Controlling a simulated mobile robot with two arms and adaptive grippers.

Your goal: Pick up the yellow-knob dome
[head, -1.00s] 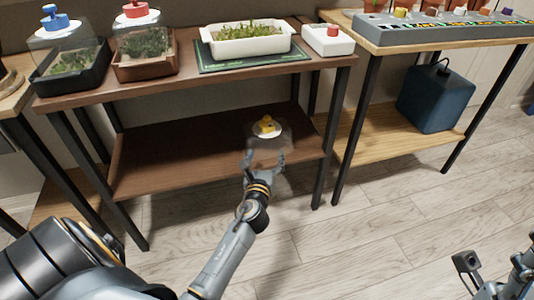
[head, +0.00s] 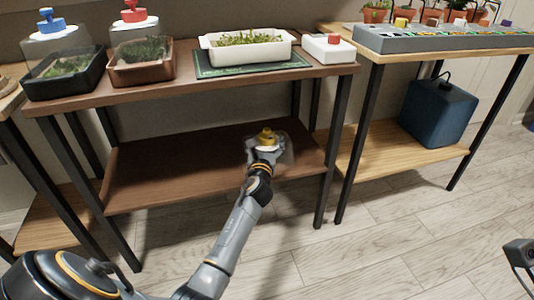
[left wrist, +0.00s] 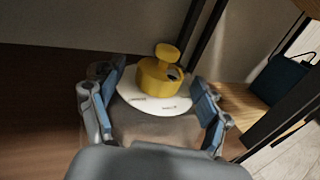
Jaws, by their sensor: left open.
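The yellow-knob dome (head: 286,157) is a clear cover with a white top plate and a yellow knob. It stands on the brown lower shelf of the middle table, near the right end. My left gripper (head: 263,153) reaches it from the front and hides part of it. In the left wrist view the yellow knob (left wrist: 158,76) and white plate are between the open fingers of my left gripper (left wrist: 157,90), one finger on each side. I cannot tell whether the fingers touch the dome. My right gripper is not clearly shown.
The brown lower shelf (head: 160,172) is bare to the left. The tabletop above holds a blue-knob dome (head: 46,20), a red-knob dome (head: 133,15), and a white planter (head: 248,48) on a green mat. Black table legs stand close right of my gripper. A blue box (head: 437,112) is on the right-hand shelf.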

